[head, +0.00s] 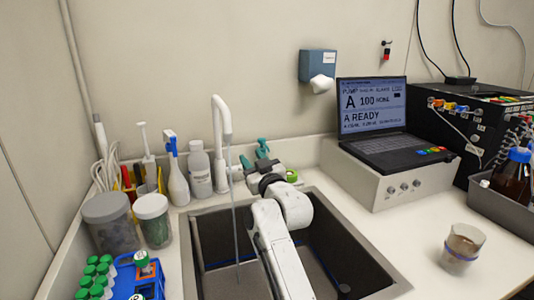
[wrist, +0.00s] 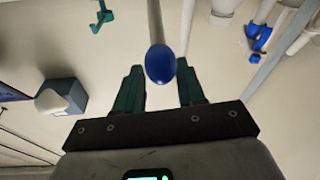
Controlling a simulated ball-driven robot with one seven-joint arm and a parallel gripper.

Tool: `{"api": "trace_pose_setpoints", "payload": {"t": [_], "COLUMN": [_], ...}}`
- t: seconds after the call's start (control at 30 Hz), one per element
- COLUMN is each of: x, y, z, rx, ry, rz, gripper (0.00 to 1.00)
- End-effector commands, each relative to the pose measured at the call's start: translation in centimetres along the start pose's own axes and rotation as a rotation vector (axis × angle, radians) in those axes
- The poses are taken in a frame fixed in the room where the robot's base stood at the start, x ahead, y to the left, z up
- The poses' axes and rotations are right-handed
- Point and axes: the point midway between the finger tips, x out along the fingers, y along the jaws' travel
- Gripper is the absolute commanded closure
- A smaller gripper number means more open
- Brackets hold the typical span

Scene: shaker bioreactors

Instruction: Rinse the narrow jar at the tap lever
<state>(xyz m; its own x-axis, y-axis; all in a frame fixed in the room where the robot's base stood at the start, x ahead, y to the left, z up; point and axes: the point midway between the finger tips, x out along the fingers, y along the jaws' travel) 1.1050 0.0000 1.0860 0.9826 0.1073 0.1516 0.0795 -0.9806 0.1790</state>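My gripper (head: 254,154) is at the back edge of the sink, just right of the white tap (head: 226,120). Its teal fingers are apart in the wrist view (wrist: 160,80). A blue knob on a pale rod, seemingly the tap lever (wrist: 160,64), shows between the fingertips; I cannot tell whether it touches them. A thin stream of water (head: 234,215) falls from the spout into the sink. A clear open jar with a blue band and brownish contents (head: 462,248) stands on the right counter. Two lidded jars stand at left, a wider one (head: 110,225) and a narrower one (head: 154,222).
The dark sink (head: 215,240) lies under my arm. Bottles (head: 200,170) and brushes stand behind the lidded jars. A blue rack with green-capped tubes (head: 125,278) is at front left. A laptop (head: 372,115) sits on a grey box at right. Counter around the banded jar is clear.

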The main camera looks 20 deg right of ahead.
Motion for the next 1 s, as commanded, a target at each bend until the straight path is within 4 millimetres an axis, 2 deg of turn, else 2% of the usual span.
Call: {"api": "trace_pose_setpoints", "payload": {"t": [0.3,0.7,1.0], "x": [-3.6,-9.7,-11.8], "y": [0.6,0.6,0.6], "z": [-5.5,-9.4,-10.8], "rx": [0.000,0.000,0.001], "ry": [0.000,-0.002,-0.005], "rz": [0.001,0.001,0.000], "gripper": [0.61,0.61,0.61]}}
